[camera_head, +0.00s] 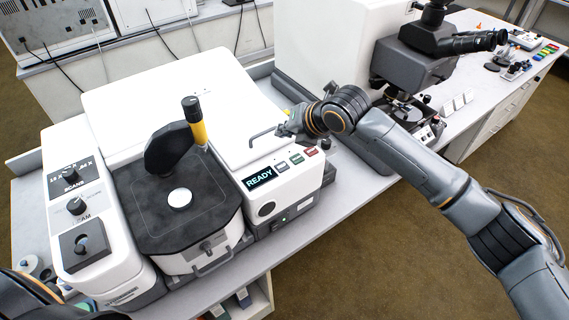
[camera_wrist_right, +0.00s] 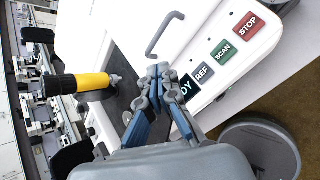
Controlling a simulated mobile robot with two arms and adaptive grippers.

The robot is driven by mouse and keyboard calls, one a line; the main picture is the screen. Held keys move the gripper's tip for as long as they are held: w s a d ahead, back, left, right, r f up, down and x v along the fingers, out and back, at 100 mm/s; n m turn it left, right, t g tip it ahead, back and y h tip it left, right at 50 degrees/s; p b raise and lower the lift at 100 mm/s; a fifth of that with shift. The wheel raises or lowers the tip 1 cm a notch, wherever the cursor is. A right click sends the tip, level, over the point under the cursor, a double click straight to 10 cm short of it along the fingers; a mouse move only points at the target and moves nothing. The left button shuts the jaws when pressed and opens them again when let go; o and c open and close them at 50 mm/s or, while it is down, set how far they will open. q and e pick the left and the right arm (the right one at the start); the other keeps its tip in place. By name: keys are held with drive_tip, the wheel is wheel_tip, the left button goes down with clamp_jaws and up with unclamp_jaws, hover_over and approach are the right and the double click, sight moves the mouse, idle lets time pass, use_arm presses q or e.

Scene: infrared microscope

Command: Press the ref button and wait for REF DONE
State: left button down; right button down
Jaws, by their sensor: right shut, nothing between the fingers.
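In the wrist view the REF button (camera_wrist_right: 203,73) is fully visible, beside the partly hidden display (camera_wrist_right: 187,89). My right gripper (camera_head: 283,131) is shut and empty above the instrument's top, behind the button row. In the wrist view its closed fingertips (camera_wrist_right: 158,71) show left of the REF button, apart from it in the picture. My left gripper is out of view; only part of my left arm shows at the lower left.
The green SCAN button (camera_wrist_right: 223,52) and red STOP button (camera_wrist_right: 246,26) continue the row beside REF. A bent metal handle (camera_head: 263,137) is close to the right gripper. A yellow-and-black post (camera_head: 194,122) stands over the dark stage. The microscope (camera_head: 412,60) is at right.

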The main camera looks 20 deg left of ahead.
drive_tip(key=shift+s, duration=0.1)
drive_tip(key=b, duration=0.6)
hover_over(284, 168)
wheel_tip(284, 168, down, 7)
drive_tip(key=shift+f, duration=0.95)
drive_tip(key=shift+b, duration=0.3)
idle(0.3)
drive_tip(key=shift+f, duration=0.4)
drive_tip(key=shift+f+b, duration=0.3)
drive_tip(key=shift+f, duration=0.1)
idle(0.7)
drive_tip(key=shift+r, duration=0.1)
drive_tip(key=shift+r+p, duration=0.7)
drive_tip(key=shift+r, duration=0.05)
